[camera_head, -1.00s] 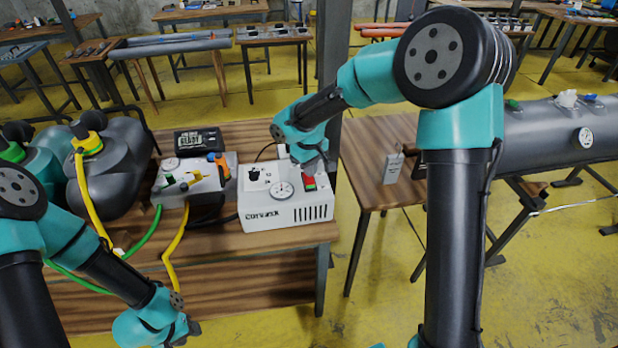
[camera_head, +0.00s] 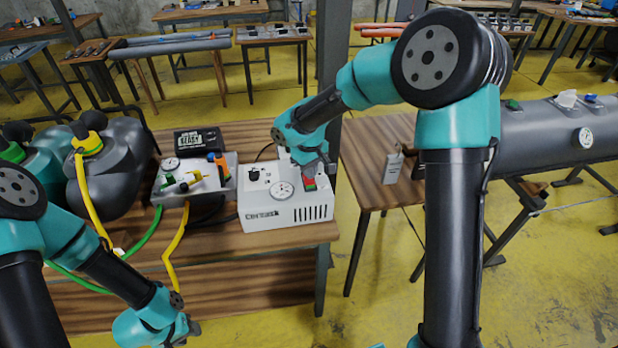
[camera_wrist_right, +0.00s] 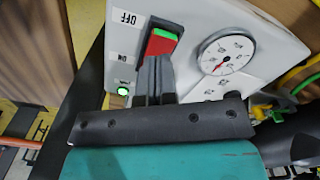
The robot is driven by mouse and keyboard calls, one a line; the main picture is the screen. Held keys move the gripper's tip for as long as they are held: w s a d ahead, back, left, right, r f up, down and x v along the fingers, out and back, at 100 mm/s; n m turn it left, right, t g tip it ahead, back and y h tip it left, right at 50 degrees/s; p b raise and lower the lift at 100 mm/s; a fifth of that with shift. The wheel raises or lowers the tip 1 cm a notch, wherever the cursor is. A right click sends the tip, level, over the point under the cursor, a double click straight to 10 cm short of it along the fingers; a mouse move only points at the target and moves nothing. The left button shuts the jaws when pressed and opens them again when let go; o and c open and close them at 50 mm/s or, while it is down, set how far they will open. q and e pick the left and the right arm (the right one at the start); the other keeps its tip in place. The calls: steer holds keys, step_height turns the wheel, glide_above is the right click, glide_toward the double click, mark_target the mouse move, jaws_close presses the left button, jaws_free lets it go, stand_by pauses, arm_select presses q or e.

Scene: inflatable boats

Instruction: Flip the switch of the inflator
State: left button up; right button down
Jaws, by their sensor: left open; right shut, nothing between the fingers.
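The inflator (camera_head: 262,213) is a white box with a round gauge on the wooden bench. The switch (camera_head: 309,184) also shows in the head view. A green lamp (camera_wrist_right: 123,91) glows beside ON. My right gripper (camera_wrist_right: 157,62) is shut and empty, its tips at the red part of the switch; I cannot tell if they touch. My left gripper (camera_head: 185,332) is open and empty, low in front of the bench.
A grey valve box (camera_head: 195,182) with yellow and orange handles stands left of the inflator, a black box (camera_head: 198,140) behind it. Yellow hoses (camera_head: 92,205) and a green hose run in front. A grey inflated tube (camera_head: 545,135) lies at right.

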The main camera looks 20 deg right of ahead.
mark_target(310, 181)
steer(key=shift+f, duration=1.3)
stand_by(1.0)
steer(key=shift+r, duration=3.5)
